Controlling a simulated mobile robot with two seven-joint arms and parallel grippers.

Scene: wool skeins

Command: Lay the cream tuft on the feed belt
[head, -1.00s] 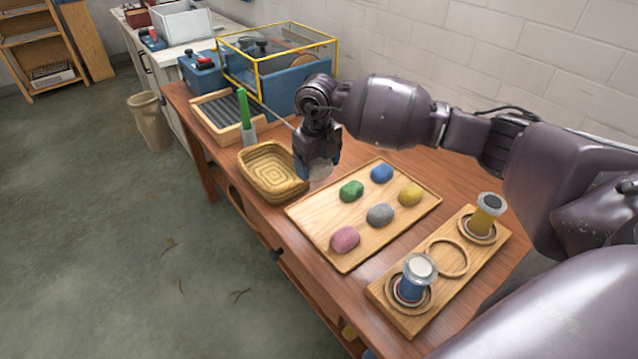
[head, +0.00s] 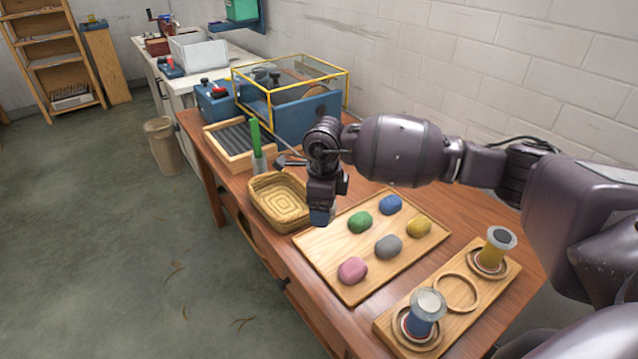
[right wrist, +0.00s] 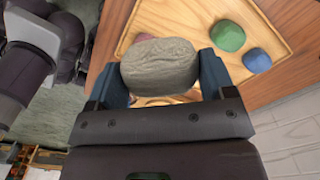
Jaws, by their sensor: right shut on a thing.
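My right gripper (head: 322,216) is shut on the cream tuft (right wrist: 160,67). In the right wrist view the tuft looks rounded, wrinkled and greyish beige between the two blue fingers. In the head view the gripper hides it. The gripper hangs above the table between the woven basket (head: 257,206) and the wooden tray (head: 323,248). The feed belt appears to be the dark ribbed bed (head: 236,136) in a wooden frame, farther back on the left by the yellow-edged clear case. Its surface looks empty. My left gripper is not in view.
The tray holds pink (head: 352,270), green (head: 360,222), blue, yellow and grey tufts. A green-handled tool (head: 255,140) stands upright between basket and belt. The yellow-edged case (head: 300,90) stands behind. A board (head: 475,305) with two spools is at the front right.

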